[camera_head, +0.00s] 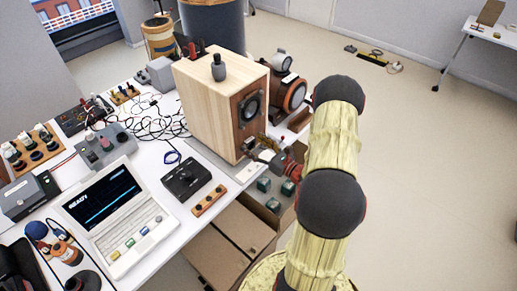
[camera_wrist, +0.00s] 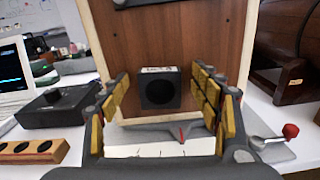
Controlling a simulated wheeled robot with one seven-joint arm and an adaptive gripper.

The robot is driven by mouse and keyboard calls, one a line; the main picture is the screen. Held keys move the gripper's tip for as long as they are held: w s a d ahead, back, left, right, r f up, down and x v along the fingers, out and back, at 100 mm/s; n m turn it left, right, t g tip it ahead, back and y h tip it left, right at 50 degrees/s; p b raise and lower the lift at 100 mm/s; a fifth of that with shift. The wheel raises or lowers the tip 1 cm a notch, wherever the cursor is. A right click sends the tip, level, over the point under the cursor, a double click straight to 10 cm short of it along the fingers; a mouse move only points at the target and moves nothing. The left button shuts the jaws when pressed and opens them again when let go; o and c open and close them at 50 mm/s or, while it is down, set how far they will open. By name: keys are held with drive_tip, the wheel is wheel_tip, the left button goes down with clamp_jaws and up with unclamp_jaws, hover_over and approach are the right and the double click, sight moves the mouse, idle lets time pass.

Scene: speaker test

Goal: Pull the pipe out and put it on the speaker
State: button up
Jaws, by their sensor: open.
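The speaker (camera_head: 212,100) is a pale wooden box with a brown front and a round dark driver (camera_head: 250,106). It stands upright on the table. In the wrist view, a dark square piece with a round opening (camera_wrist: 158,90), which looks like the pipe's end, sits low in the speaker's brown front (camera_wrist: 205,30). How far it reaches inside is hidden. My gripper (camera_wrist: 160,78) is open and faces this piece, with one yellow-padded finger on each side and nothing held. In the head view my gripper (camera_head: 270,156) is low before the speaker front, partly hidden.
A small grey object (camera_head: 218,67) stands on the speaker's top; bare wood surrounds it. A black box (camera_head: 186,179), a wooden strip with knobs (camera_head: 209,201) and a laptop (camera_head: 115,210) lie left of my arm. A machine with orange rings (camera_head: 290,95) stands behind right.

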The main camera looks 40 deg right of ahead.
drive_tip(key=shift+c, duration=1.4)
drive_tip(key=c, duration=1.1)
drive_tip(key=shift+o, duration=0.2)
drive_tip(key=shift+s, duration=0.15)
drive_tip(key=s+p, duration=0.1)
drive_tip(key=s, duration=1.1)
drive_tip(key=shift+d+p, duration=0.3)
drive_tip(key=shift+d, duration=0.15)
idle(1.0)
